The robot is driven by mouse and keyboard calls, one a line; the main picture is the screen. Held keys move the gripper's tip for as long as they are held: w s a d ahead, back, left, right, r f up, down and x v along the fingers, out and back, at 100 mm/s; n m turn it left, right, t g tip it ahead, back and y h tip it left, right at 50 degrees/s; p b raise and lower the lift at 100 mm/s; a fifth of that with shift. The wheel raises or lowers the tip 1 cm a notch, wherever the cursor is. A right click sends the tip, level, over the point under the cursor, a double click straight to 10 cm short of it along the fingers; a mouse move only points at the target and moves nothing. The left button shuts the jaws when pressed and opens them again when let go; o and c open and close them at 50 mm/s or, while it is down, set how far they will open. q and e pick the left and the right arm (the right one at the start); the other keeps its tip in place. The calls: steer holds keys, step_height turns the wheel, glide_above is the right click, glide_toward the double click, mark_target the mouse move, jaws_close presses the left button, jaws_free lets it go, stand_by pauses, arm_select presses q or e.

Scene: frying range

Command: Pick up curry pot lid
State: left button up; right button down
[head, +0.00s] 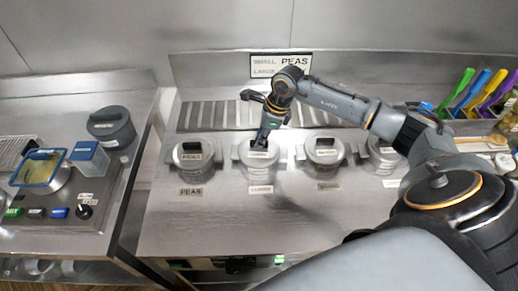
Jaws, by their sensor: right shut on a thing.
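The curry pot lid (258,158) is a round grey metal lid on the second pot from the left in the steel counter. The label (260,190) in front of this pot seems to read curry. My right gripper (262,142) points down over the lid and is shut on its handle, which the fingers mostly hide. The lid looks level and at the pot's mouth; I cannot tell whether there is a gap under it. My left gripper is not in view.
Similar lidded pots stand close on both sides: the peas pot (193,155) at left and another pot (324,151) at right. A dark round container (111,127) stands on the left counter. Colourful-handled utensils (478,92) stand at right. The counter front (220,225) is clear.

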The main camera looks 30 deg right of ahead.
mark_target(264, 156)
steer(key=shift+r, duration=0.1)
steer(key=shift+r+b, duration=0.45)
steer(key=shift+b, duration=0.2)
steer(key=s+a+r+b, duration=0.1)
steer(key=s+a+r, duration=0.1)
steer(key=s+r, duration=0.4)
steer(key=s+a+r+b, duration=0.2)
steer(key=s+a+r, duration=0.1)
steer(key=s+r, duration=0.4)
step_height(264, 156, up, 3)
steer(key=shift+r, duration=0.2)
steer(key=shift+b, duration=0.3)
